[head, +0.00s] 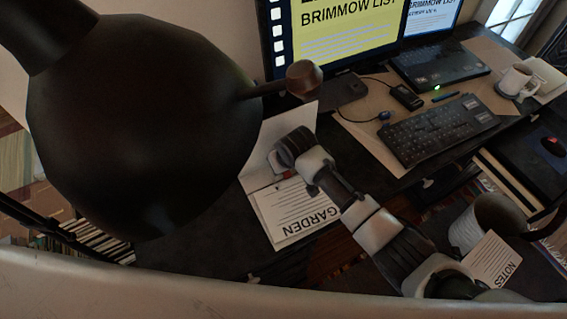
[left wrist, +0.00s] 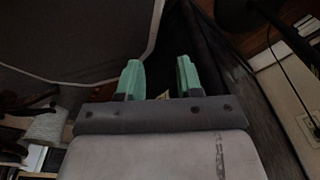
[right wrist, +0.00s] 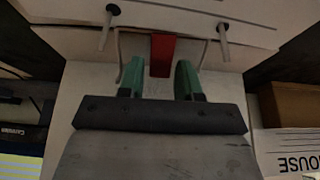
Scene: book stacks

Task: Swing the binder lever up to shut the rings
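The red binder lever (right wrist: 161,56) shows in the right wrist view, just beyond and between the green fingertips of my right gripper (right wrist: 158,72). That gripper is open, with a gap on both sides of the lever; contact cannot be told. Two metal ring posts (right wrist: 108,26) (right wrist: 223,40) stand at holes in the pale sheets (right wrist: 180,12), one each side of the lever. My left gripper (left wrist: 159,78) is open and empty in the left wrist view.
A page marked GARDEN (head: 300,213) lies by my right arm. A large dark lamp (head: 140,120) blocks the left of the head view.

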